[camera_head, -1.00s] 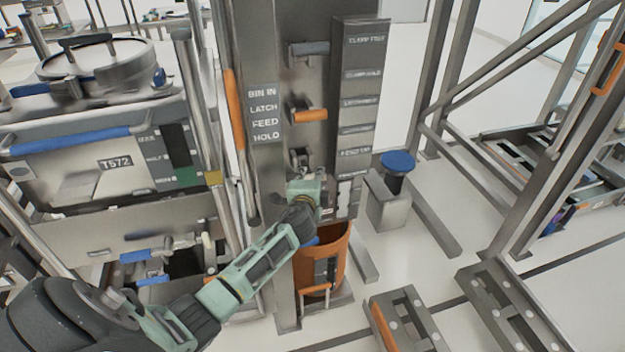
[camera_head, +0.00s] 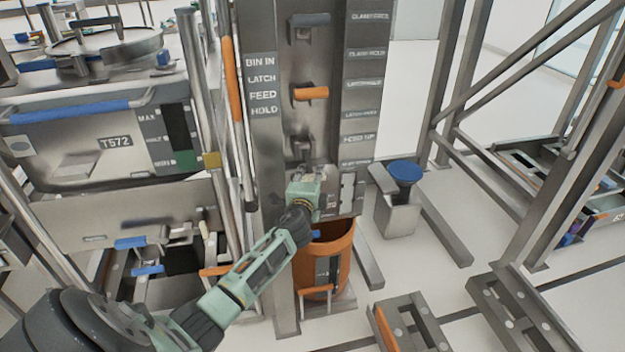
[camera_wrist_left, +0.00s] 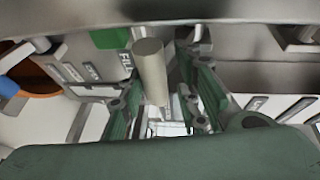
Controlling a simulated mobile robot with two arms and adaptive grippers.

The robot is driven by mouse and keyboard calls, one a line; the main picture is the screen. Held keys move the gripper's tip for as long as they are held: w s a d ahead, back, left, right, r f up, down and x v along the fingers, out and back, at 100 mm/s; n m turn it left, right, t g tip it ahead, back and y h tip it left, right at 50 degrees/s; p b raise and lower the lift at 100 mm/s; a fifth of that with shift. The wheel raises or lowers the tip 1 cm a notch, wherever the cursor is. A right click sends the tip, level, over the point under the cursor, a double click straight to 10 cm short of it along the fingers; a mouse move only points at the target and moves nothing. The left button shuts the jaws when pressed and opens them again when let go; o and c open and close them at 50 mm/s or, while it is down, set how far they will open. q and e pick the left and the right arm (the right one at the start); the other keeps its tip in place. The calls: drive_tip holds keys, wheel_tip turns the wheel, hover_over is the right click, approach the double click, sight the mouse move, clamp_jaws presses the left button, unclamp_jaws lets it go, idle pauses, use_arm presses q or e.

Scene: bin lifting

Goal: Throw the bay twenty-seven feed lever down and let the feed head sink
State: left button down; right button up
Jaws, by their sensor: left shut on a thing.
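A grey steel column carries a label strip (camera_head: 263,85) reading BIN IN, LATCH, FEED and HOLD. My left gripper (camera_head: 304,183) is just under that bracket at the column's face. In the left wrist view a pale round handle (camera_wrist_left: 151,70) stands between its green fingers, and it is shut on this handle. I take it as the feed lever's handle; the gripper hides it in the head view. The feed head cannot be clearly made out.
An orange bin (camera_head: 323,262) stands under the gripper at the column's foot. A blue-topped pedestal (camera_head: 403,175) is to its right. A steel tank marked T572 (camera_head: 100,150) is on the left. Low metal rails (camera_head: 515,310) lie on the floor at front right.

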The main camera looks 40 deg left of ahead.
use_arm(q)
drive_tip(key=shift+s+a+f, duration=0.1)
drive_tip(key=shift+a+f, duration=0.15)
drive_tip(key=shift+f, duration=0.1)
use_arm(e)
drive_tip(key=shift+a+f, duration=0.2)
use_arm(q)
drive_tip(key=shift+r, duration=0.1)
use_arm(e)
drive_tip(key=shift+d, duration=0.4)
use_arm(q)
drive_tip(key=c, duration=1.7)
unclamp_jaws()
drive_tip(key=shift+o, duration=0.8)
drive_tip(key=shift+a, duration=0.15)
drive_tip(key=shift+w+a+f, duration=0.1)
drive_tip(key=shift+w+f, duration=0.2)
use_arm(e)
drive_tip(key=shift+w+d, duration=0.1)
use_arm(q)
drive_tip(key=shift+s, duration=0.15)
use_arm(e)
drive_tip(key=shift+a, duration=0.2)
